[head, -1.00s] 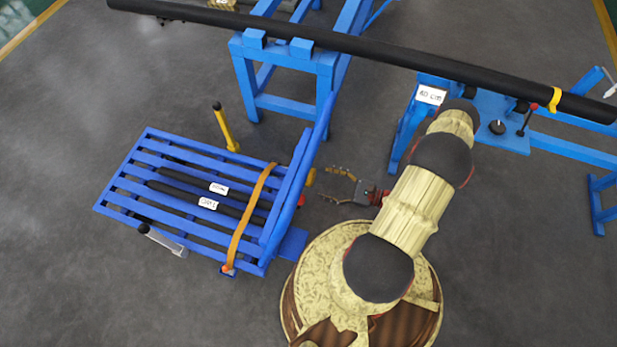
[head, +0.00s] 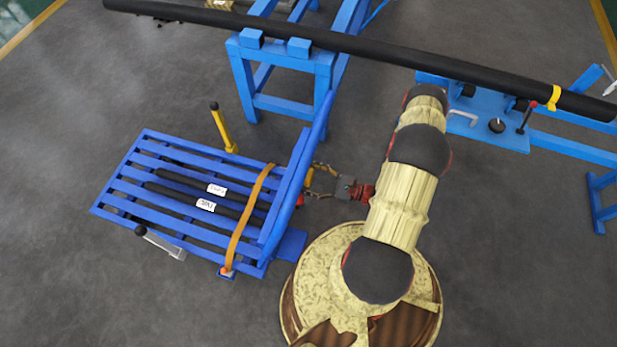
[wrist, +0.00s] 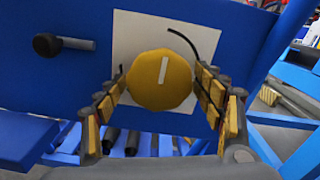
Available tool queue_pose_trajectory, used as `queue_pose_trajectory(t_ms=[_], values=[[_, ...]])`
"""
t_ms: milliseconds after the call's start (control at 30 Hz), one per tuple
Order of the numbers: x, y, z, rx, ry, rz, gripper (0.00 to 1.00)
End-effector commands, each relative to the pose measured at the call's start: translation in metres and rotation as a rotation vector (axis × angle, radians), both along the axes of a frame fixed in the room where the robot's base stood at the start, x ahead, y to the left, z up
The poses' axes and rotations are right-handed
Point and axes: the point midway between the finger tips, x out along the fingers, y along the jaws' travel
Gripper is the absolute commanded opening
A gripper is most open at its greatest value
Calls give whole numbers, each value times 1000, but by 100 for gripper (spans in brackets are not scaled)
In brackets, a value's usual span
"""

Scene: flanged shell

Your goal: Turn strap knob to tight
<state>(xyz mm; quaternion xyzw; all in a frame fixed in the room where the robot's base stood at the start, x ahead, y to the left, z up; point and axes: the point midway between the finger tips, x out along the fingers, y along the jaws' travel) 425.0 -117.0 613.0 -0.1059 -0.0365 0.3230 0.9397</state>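The strap knob (wrist: 160,80) is a round yellow disc with a white line that stands near upright, tilted slightly right. It sits on a white plate (wrist: 127,40) with a black curved mark, on the blue rack's end panel (wrist: 75,90). My gripper (wrist: 160,84) is open, with a finger on the left and right of the knob. Whether the pads touch it, I cannot tell. In the head view my gripper (head: 309,181) is at the rack's right end. The orange strap (head: 245,220) runs across the rack.
The blue slatted rack (head: 135,185) holds black bars with white labels. A black-ended pin (wrist: 48,44) sticks out left of the knob plate. A yellow lever (head: 223,130) stands behind the rack. A long black tube (head: 340,43) lies across blue stands. Grey floor is open at left.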

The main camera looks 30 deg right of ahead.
Motion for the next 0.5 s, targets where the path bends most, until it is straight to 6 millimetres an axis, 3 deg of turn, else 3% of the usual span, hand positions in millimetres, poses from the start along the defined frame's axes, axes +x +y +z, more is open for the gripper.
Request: queue_pose_trajectory(t_ms=[500], values=[[0,0,0,0,0,0,37]])
